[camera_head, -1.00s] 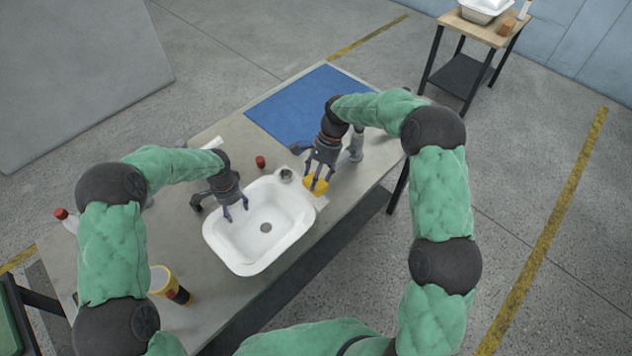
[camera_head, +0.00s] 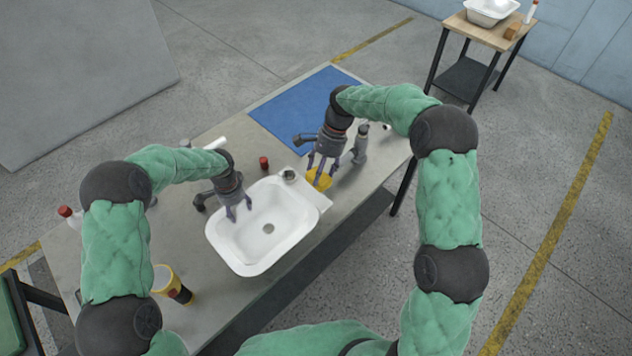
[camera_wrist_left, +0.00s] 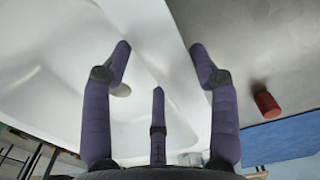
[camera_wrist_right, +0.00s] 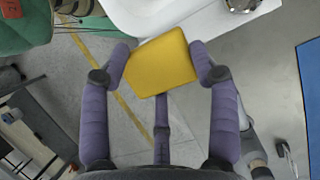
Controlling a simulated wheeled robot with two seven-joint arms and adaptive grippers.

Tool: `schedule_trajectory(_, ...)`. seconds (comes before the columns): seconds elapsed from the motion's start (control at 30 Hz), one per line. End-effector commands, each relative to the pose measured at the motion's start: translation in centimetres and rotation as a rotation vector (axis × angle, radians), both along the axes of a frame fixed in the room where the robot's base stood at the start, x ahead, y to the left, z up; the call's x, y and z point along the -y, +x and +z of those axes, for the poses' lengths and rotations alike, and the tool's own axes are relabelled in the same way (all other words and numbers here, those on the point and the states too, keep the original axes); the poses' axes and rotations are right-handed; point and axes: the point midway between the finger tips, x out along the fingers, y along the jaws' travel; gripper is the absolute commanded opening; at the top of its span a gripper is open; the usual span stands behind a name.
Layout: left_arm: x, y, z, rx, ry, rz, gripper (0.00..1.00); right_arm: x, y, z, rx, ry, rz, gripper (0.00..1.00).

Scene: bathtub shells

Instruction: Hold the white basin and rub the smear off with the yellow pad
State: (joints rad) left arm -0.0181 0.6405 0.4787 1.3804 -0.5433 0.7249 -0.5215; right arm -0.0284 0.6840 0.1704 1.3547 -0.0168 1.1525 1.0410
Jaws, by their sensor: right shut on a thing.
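The white basin (camera_head: 283,238) lies on the grey workbench, open side up, with a round drain in its floor. My left gripper (camera_head: 240,214) is open, its fingers spread over the basin's far left rim. The left wrist view shows the basin's wall (camera_wrist_left: 60,60) and rim below the fingers, with no clear grip on it. My right gripper (camera_wrist_right: 158,52) is shut on the yellow pad (camera_wrist_right: 161,64). The pad also shows in the head view (camera_head: 320,180), just beyond the basin's far right corner and apart from its inside. I cannot make out a smear.
A blue mat (camera_head: 300,105) covers the bench's far end. A small red-capped item (camera_head: 264,162) stands behind the basin, a grey bottle (camera_head: 361,142) right of my right gripper. A side table (camera_head: 472,30) is farther off.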

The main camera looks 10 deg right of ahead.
Motion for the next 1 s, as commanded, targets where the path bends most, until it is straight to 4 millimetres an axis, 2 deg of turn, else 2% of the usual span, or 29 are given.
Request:
schedule_trajectory(0.03, 0.1, -0.2, -0.3, -0.006, 0.000, -0.001, 0.71, 0.0, 0.0, 0.0, 0.000, 0.000, 0.000, 0.35)
schedule_trajectory(0.1, 0.1, -0.2, -0.2, -0.004, -0.001, -0.001, 0.87, 0.0, 0.0, 0.0, 0.000, 0.000, 0.000, 0.35)
schedule_trajectory(0.43, 0.0, 0.0, 0.0, -0.001, -0.001, 0.000, 0.87, 0.0, 0.0, 0.0, 0.000, 0.000, 0.000, 0.35)
schedule_trajectory(0.57, 0.0, 0.0, 0.6, 0.001, 0.001, 0.000, 0.87, 0.0, 0.0, 0.0, 0.000, 0.000, 0.000, 0.35)
schedule_trajectory(0.67, 0.0, 0.1, 2.0, 0.004, 0.000, 0.000, 0.87, 0.0, 0.0, 0.0, 0.000, 0.000, 0.000, 0.35)
schedule_trajectory(1.0, 0.0, 0.1, 8.6, 0.003, -0.001, -0.001, 0.87, 0.0, 0.0, 0.0, 0.000, 0.000, 0.000, 0.35)
